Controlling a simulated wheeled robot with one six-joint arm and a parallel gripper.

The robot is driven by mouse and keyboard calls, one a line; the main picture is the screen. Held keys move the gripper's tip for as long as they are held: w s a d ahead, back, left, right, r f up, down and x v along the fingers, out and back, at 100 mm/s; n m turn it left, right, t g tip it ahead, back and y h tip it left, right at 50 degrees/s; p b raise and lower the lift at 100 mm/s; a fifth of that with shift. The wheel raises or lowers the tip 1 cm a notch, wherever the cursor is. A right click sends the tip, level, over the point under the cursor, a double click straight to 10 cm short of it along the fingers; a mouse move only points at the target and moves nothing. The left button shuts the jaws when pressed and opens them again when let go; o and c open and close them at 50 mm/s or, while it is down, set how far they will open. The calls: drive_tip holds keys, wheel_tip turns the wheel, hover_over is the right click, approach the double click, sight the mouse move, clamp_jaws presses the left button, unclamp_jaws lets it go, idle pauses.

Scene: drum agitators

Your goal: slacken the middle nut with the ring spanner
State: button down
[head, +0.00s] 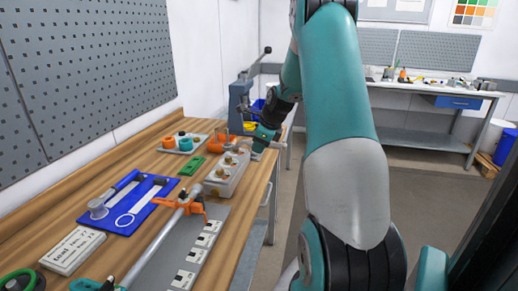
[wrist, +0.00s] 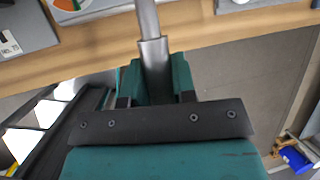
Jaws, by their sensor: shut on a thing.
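My gripper (head: 263,143) is beside the far end of a pale block (head: 223,184) with several brass-coloured nuts in a row along its top. The middle nut (head: 228,160) is small here, and I cannot tell whether a tool touches it. In the wrist view my gripper (wrist: 155,82) is shut on the grey metal handle (wrist: 149,22) of a tool, seemingly the ring spanner. The handle runs over the bench edge and out of the top of the picture, so its head is hidden. A white ring-spanner outline (head: 124,221) shows on the blue mat.
A long grey rod with an orange clamp (head: 186,205) lies nearer. A vice (head: 240,98) stands beyond the block. Orange and teal cups (head: 185,143) sit behind.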

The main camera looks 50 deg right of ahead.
drive_tip(key=a+f+m+g+h+b, duration=0.2)
drive_tip(key=a+m+h+b, duration=0.1)
drive_tip(key=a+m+b, duration=0.6)
drive_tip(key=shift+w+a+f+m+h+b, duration=0.15)
drive_tip(key=shift+w+f+m+h+b, duration=0.2)
drive_tip(key=shift+b, duration=0.85)
drive_tip(key=shift+f+b, duration=1.15)
drive_tip(key=shift+b, duration=0.2)
idle(1.5)
drive_tip(key=shift+s, duration=0.1)
idle(0.4)
drive_tip(key=shift+s+d+r+n+t, duration=0.1)
drive_tip(key=shift+s+d+n+t, duration=0.15)
drive_tip(key=shift+d+n, duration=0.35)
drive_tip(key=shift+s+d+n+t, duration=0.15)
drive_tip(key=shift+d+n+t, duration=0.1)
drive_tip(key=shift+d+n, duration=0.3)
drive_tip(key=shift+s+d+n+t+y+p, duration=0.15)
drive_tip(key=shift+d+n+t+y+p, duration=0.25)
drive_tip(key=shift+d+n+y, duration=0.55)
drive_tip(key=shift+d+n, duration=0.3)
drive_tip(key=shift+n, duration=0.05)
